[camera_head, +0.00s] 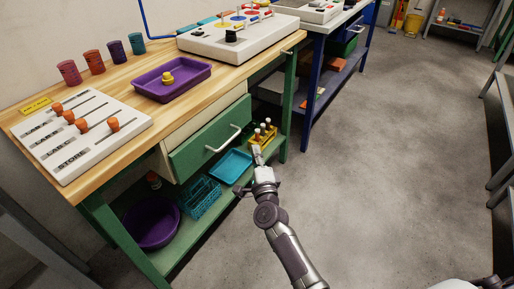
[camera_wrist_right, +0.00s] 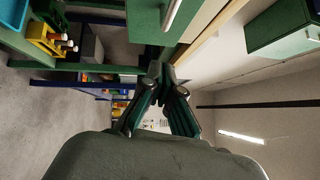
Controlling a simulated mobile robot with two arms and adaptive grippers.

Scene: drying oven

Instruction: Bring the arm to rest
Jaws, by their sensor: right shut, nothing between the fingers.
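My right gripper (camera_head: 257,154) is in the lower middle of the head view, in front of the workbench and just beside its lower shelf. It is shut and empty. In the right wrist view its fingers (camera_wrist_right: 165,76) meet at the tips with nothing between them. My right arm (camera_head: 283,238) reaches up from the bottom of the head view. My left gripper is not in view.
The wooden workbench (camera_head: 122,79) holds a slider panel (camera_head: 83,130), a purple tray (camera_head: 190,87) and several cups. A green drawer (camera_head: 205,143) with a white handle is close to the gripper. Below are a blue tray (camera_head: 231,166) and yellow caddy (camera_head: 268,143). The floor (camera_head: 390,170) is clear.

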